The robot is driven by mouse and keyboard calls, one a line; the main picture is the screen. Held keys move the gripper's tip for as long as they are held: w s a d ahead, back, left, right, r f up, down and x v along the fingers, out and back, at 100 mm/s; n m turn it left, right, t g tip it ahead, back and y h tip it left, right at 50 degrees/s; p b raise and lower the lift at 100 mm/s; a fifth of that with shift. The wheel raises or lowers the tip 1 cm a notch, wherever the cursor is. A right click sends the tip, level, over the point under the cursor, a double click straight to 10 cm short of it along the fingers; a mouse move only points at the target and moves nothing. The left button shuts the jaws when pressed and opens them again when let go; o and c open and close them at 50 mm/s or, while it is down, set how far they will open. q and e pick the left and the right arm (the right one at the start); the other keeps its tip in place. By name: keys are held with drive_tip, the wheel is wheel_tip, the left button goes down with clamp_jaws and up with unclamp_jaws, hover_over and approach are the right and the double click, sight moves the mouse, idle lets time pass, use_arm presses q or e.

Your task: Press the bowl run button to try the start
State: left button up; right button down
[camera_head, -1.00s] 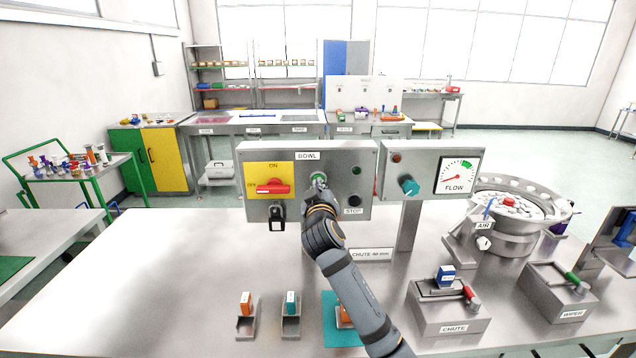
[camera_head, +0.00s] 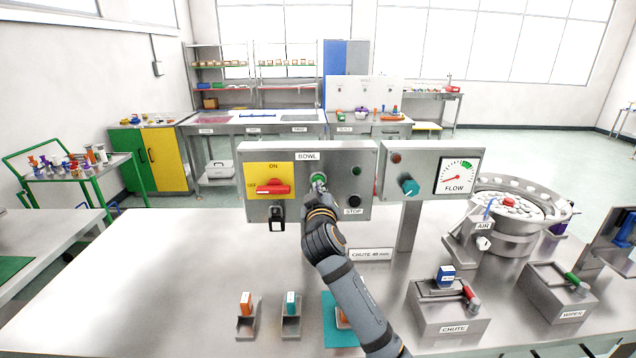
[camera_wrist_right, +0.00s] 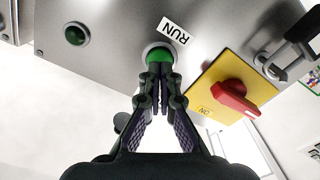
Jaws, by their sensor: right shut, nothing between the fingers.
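The bowl control box (camera_head: 290,205) is a grey panel with a BOWL label. Its green run button (camera_wrist_right: 158,53) sits beside the RUN label (camera_wrist_right: 174,31) in the right wrist view. In the head view the button (camera_head: 317,178) is partly covered by my right gripper (camera_head: 319,186). The right gripper is shut and empty, and its fingertips (camera_wrist_right: 158,77) are right at the button's face. I cannot tell whether they touch it. A dark green lamp (camera_head: 357,171) and a black STOP button (camera_head: 352,200) are on the same panel. My left gripper is out of view.
A red switch (camera_head: 272,187) on a yellow plate is left of the button, with a padlock (camera_head: 277,218) below. The FLOW box (camera_head: 430,170) stands close on the right. The bowl feeder (camera_head: 515,210) is further right. The table's left part is clear.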

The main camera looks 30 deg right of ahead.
drive_tip(key=shift+v, duration=1.75)
drive_tip(key=shift+f, duration=0.1)
